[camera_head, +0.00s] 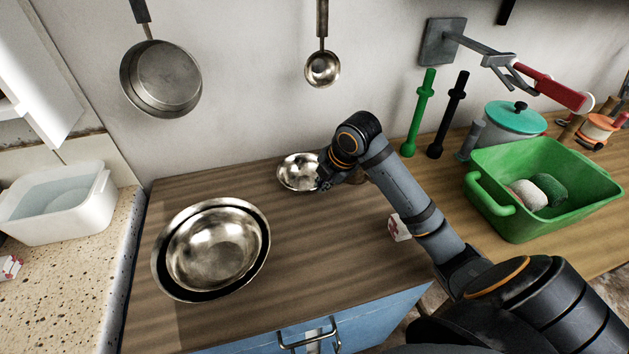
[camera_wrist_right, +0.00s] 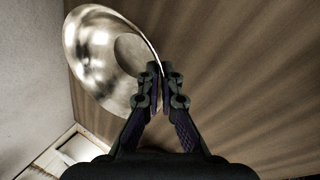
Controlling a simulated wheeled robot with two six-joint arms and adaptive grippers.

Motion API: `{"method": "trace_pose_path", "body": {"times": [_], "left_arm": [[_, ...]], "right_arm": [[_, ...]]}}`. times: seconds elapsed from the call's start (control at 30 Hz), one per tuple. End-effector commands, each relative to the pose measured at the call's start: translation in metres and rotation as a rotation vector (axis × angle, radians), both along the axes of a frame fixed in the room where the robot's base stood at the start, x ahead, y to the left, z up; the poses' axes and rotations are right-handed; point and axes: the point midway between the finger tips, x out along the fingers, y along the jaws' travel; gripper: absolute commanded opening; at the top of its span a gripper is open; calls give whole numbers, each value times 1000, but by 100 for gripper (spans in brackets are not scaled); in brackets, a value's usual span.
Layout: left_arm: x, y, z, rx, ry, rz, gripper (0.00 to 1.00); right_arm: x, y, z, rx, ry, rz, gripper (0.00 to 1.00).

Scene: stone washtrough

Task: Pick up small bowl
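The small bowl (camera_head: 296,172) is shiny metal and sits at the back of the wooden counter, close to the wall. My right gripper (camera_head: 323,180) is at its right side. In the right wrist view the small bowl (camera_wrist_right: 100,60) fills the upper left, and its rim runs between the fingertips of my right gripper (camera_wrist_right: 160,84). The fingers are closed together on that rim. I cannot tell whether the bowl's base touches the counter. My left gripper is not in view.
Larger nested metal bowls (camera_head: 213,248) stand at the front left of the counter. A green basin (camera_head: 522,215) is on the right, and a white tub (camera_head: 58,215) on the left. A pan (camera_head: 161,78) and a ladle (camera_head: 322,68) hang on the wall.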

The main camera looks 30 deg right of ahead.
Motion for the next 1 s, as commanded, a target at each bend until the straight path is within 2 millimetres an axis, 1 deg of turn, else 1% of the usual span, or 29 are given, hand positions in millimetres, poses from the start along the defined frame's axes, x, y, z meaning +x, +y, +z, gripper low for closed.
{"method": "trace_pose_path", "body": {"times": [0.17, 0.27, 0.3, 0.37, 0.4, 0.57, 0.6, 0.73, 0.8, 0.9, 1.0], "left_arm": [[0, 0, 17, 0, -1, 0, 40], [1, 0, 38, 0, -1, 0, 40], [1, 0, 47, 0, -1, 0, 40], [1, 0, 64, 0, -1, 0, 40], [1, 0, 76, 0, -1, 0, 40], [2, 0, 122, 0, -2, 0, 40], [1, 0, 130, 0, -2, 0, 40], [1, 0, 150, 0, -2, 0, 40], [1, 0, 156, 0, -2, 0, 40], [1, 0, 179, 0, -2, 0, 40], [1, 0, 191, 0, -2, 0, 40]], "right_arm": [[0, 0, 16, 0, 0, 0, 0], [0, 0, 35, 0, 0, -1, 0], [0, 0, 44, 2, 0, -1, 0], [-10, 5, 56, -2, 3, 1, 0], [-17, 8, 66, -2, 3, 1, 0], [-44, 21, 103, -2, 3, 1, 0], [-54, 25, 108, -2, 5, 3, 0], [-91, 44, 121, -1, 5, 4, 0], [-108, 52, 127, 0, 4, 4, 0], [-114, 58, 133, 13, 4, 0, 0], [-119, 60, 133, 12, 1, 0, 0]]}}
